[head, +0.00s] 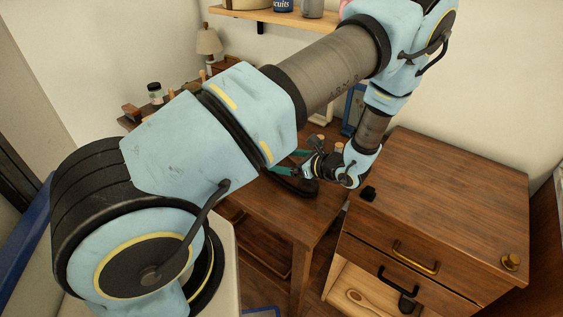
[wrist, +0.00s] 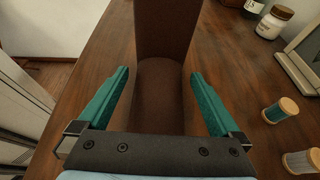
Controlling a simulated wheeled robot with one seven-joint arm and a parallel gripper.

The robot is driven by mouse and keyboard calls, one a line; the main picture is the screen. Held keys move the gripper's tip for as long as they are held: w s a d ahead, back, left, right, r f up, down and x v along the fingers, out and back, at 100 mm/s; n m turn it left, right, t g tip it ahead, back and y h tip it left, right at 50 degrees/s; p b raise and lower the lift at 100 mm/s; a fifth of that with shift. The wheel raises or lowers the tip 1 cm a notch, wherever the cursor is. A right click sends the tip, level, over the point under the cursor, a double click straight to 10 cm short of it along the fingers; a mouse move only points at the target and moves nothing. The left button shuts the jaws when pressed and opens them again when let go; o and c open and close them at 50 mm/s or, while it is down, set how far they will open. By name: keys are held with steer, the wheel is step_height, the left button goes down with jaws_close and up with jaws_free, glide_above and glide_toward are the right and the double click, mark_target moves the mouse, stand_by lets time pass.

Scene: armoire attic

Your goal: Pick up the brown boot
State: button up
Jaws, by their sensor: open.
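The brown boot (wrist: 160,30) stands on the wooden table in the wrist view, its tall shaft upright at the top and its rounded foot lower in the picture, toward my gripper. My gripper (wrist: 160,73) is open, with one teal finger on each side of the boot's foot. Gaps show between both fingers and the boot, so it is not held. In the head view my gripper (head: 286,162) is low over the table at the end of my arm. A dark shape beneath it may be part of the boot; my arm hides most of that area.

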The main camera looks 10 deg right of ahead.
steer(key=shift+c, duration=0.4)
jaws_close()
stand_by(0.4)
